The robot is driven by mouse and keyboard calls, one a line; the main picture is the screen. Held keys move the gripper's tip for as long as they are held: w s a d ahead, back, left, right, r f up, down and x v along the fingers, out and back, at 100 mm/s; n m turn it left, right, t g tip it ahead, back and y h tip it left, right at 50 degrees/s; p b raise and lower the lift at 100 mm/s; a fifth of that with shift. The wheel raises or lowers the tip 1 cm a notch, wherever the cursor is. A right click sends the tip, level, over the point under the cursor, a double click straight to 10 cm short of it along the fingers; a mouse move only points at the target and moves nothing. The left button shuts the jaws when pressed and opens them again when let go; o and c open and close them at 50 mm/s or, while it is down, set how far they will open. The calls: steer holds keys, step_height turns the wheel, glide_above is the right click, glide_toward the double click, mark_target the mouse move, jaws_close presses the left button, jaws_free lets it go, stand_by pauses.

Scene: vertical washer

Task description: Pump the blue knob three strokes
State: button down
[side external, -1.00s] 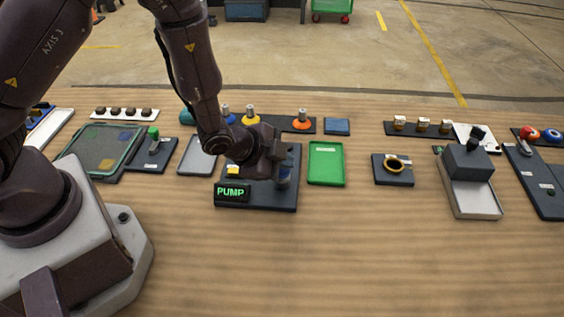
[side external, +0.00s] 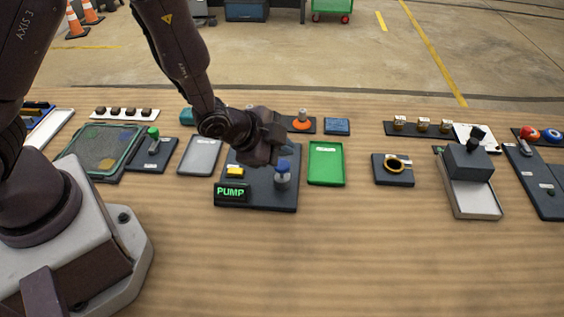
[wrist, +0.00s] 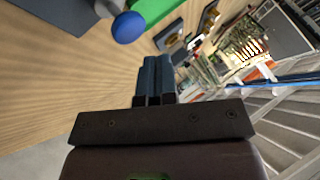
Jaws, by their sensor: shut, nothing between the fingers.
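The blue knob (side external: 283,166) tops a grey post on the dark pump base (side external: 262,203), and nothing touches it. My gripper (side external: 283,139) is shut and empty, above and behind the knob in the side view. In the wrist view the shut blue-grey fingers (wrist: 156,64) point forward, and the blue knob (wrist: 128,27) is apart from them at upper left.
A green tray (side external: 326,164) lies just right of the pump base and a grey tray (side external: 200,156) to its left. An orange-topped knob (side external: 302,119) stands behind. The wooden table in front is clear.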

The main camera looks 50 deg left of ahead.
mark_target(282, 166)
steer(key=shift+r, duration=2.1)
stand_by(0.8)
step_height(282, 166, up, 4)
steer(key=shift+f, duration=0.1)
steer(key=shift+f, duration=0.1)
stand_by(0.4)
steer(key=shift+f, duration=4.35)
steer(key=shift+f, duration=0.4)
